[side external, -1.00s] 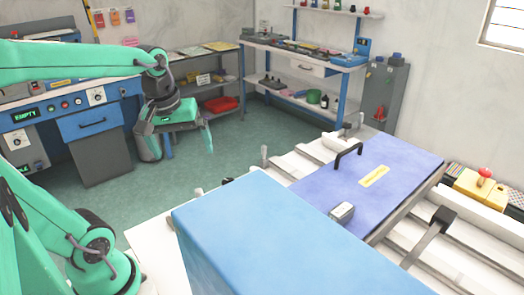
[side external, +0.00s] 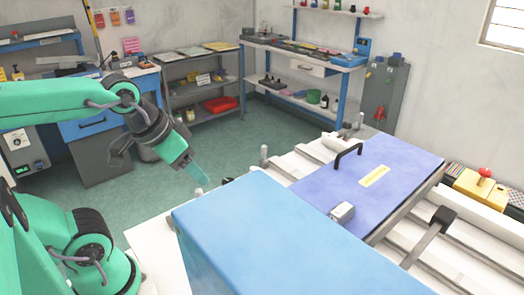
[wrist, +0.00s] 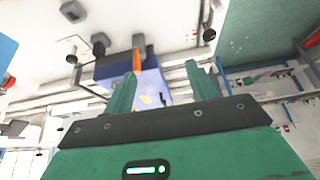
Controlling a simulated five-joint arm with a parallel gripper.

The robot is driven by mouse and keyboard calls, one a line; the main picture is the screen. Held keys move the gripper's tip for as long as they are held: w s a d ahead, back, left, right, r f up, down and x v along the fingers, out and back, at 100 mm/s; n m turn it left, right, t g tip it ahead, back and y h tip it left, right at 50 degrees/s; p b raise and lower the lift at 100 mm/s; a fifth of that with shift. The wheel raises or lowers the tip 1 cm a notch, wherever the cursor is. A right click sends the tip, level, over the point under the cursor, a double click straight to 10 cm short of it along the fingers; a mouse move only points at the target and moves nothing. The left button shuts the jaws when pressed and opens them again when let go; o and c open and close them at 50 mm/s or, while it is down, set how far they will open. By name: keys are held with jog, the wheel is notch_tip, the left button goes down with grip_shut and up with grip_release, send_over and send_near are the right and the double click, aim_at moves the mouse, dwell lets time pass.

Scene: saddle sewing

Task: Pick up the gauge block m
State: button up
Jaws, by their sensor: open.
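A small grey metal block (side external: 342,212), which looks like the gauge block, rests at the front-left edge of the violet plate (side external: 405,165), next to the blue box. I cannot read any mark on it. My gripper (side external: 192,170) is in the air left of the blue box, well apart from the block, and points down to the right. In the wrist view my gripper (wrist: 162,80) shows two green fingers spread apart with nothing held. The violet plate (wrist: 150,82) shows behind them; I cannot pick out the block there.
A large blue box (side external: 265,225) stands in front of the violet plate. The plate carries a black handle (side external: 347,152) and a yellow label (side external: 373,177). A black-headed lever (side external: 440,220) and a yellow box with a red knob (side external: 482,190) are at right.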

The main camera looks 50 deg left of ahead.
jog(key=a+f+g, duration=0.2)
jog(key=a+f, duration=0.2)
jog(key=f, duration=0.1)
jog(key=w+a+f+g, duration=0.1)
jog(key=a+f, duration=0.4)
jog(key=f, duration=0.1)
jog(key=w+a+f+g, duration=0.1)
jog(key=a+f+g, duration=0.1)
jog(key=a+f, duration=0.3)
jog(key=shift+w+a+f+g, duration=0.1)
jog(key=shift+a+f+g, duration=0.15)
jog(key=shift+f+g, duration=0.05)
jog(key=shift+f, duration=0.1)
jog(key=shift+f, duration=1.2)
jog(key=shift+w+f, duration=0.1)
jog(key=shift+f, duration=2.5)
